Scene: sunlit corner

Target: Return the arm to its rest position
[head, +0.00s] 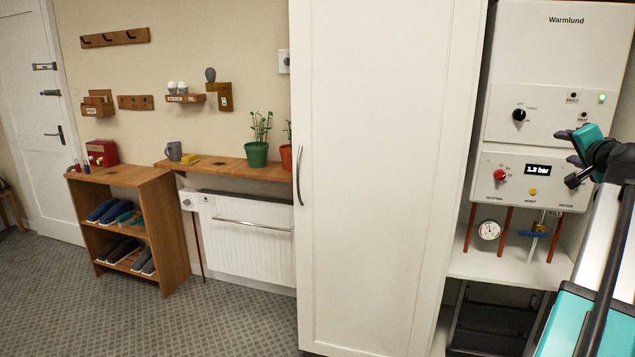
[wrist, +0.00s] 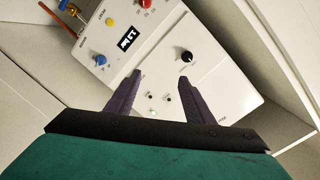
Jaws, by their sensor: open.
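My gripper (head: 572,147) is at the right of the head view, in front of the white Warmlund boiler (head: 545,65). In the wrist view its two purple fingers (wrist: 158,90) stand apart with nothing between them, pointing at the boiler's front panel (wrist: 208,62). My arm runs from the gripper down to the lower right edge of the head view. The arm hides part of the panel's right side.
A tall white cabinet door (head: 390,180) stands left of the boiler. A white shelf (head: 510,268) with pipes, a gauge (head: 488,230) and a blue valve handle (head: 533,234) lies below. Further left are a wooden shelf (head: 225,168), a radiator (head: 245,240) and a shoe rack (head: 130,225). The carpeted floor (head: 215,325) is clear.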

